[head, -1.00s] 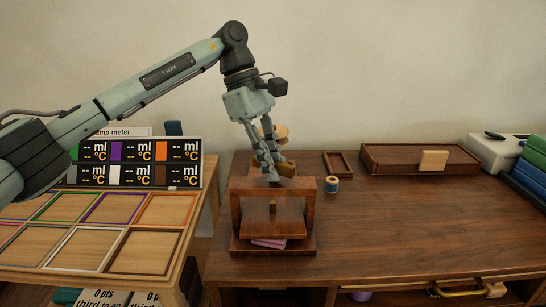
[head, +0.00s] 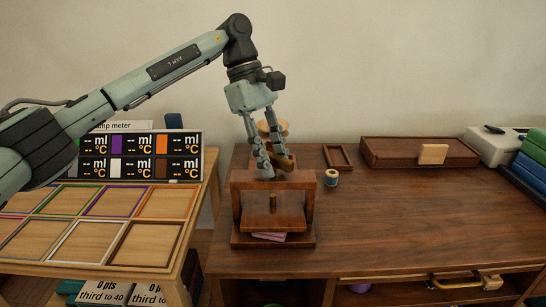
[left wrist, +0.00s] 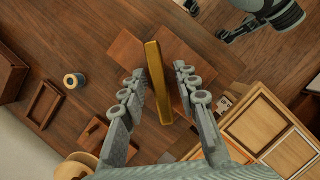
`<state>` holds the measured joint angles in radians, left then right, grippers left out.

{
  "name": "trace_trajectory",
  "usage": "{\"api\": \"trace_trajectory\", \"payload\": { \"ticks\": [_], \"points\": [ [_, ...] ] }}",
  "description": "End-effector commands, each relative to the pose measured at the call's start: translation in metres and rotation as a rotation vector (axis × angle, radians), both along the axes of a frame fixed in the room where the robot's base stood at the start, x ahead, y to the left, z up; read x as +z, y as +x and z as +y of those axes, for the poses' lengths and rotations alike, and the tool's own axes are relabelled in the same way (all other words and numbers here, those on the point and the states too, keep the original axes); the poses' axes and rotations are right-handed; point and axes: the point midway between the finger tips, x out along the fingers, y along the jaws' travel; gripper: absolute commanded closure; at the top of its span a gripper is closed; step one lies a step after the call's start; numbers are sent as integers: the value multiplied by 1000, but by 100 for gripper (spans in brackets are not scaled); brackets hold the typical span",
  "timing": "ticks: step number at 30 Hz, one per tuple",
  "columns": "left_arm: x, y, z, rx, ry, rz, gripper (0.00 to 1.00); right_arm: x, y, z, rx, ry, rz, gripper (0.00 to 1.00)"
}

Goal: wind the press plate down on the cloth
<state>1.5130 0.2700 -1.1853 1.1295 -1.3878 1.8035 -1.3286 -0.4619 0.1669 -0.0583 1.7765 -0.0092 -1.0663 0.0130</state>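The wooden press (head: 243,218) stands near the table's left front edge. Its press plate (head: 288,221) sits low in the frame under a short brass post (head: 273,203). The pink folded cloth (head: 268,236) shows in part below the plate. The brass handle bar (head: 283,163) is above the top beam, and it also shows in the left wrist view (left wrist: 157,82). My left gripper (head: 276,170) is over the press, its fingers spread on both sides of the bar with gaps. At the upper right of the wrist view are parts of my body, perhaps my right gripper, unclear.
A blue spool (head: 331,177) stands right of the press, with a small wooden tray (head: 338,157) behind it. A long wooden box (head: 385,155) is at the back. A board of coloured frames (head: 85,240) lies left. The table's right front is clear.

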Motion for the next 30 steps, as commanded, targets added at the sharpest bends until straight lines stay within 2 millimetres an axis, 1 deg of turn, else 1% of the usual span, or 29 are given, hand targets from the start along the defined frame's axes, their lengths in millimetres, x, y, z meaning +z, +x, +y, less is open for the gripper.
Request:
{"api": "trace_trajectory", "payload": {
  "ticks": [8, 11, 14, 24, 27, 30],
  "points": [
    [0, 0, 0, 0, -1, 1, 66, 0, 0, 0, -1, -1, 1, 66],
    [5, 1, 1, 1, 0, 0, 66, 0, -1, -1, -1, -1, 2, 66],
    [17, 5, 5, 3, -1, -2, 66, 0, -1, 0, -1, -1, 2, 66],
    [82, 22, 26, 3, 0, -1, 66, 0, 0, 0, 0, 0, 1, 66],
    [96, 25, 30, 2, 0, 0, 66, 0, 0, 0, 0, 0, 1, 66],
    [106, 28, 33, 0, -1, -1, 66, 0, 0, 0, 0, -1, 1, 66]
  ]
}}
